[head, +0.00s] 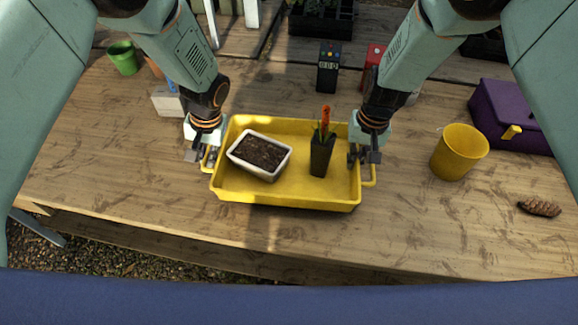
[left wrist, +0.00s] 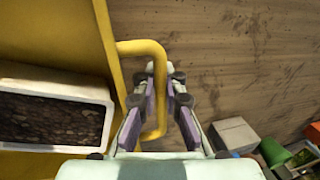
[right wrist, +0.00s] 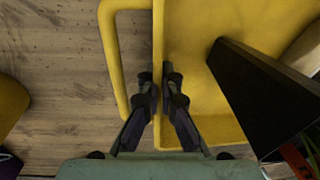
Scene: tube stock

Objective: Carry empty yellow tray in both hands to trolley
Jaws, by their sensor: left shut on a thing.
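The yellow tray (head: 290,190) is at the front part of the wooden table. It is not empty: a white pot of soil (head: 248,168) and a black pot with a plant (head: 321,158) stand in it. The white pot also shows in the left wrist view (left wrist: 90,85). My left gripper (head: 205,157) is shut on the tray's left handle (left wrist: 161,110). My right gripper (head: 365,157) is at the tray's right wall, inside the handle (right wrist: 112,60). Its fingers are close together at the rim (right wrist: 158,35); whether they grip it is unclear. No trolley is in view.
A yellow pot (head: 457,155), a purple box (head: 510,115) and a pine cone (head: 540,207) are at the right. A dark device (head: 328,68) stands behind the tray. A green pot (head: 123,58) is at the back left. The table's left front is clear.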

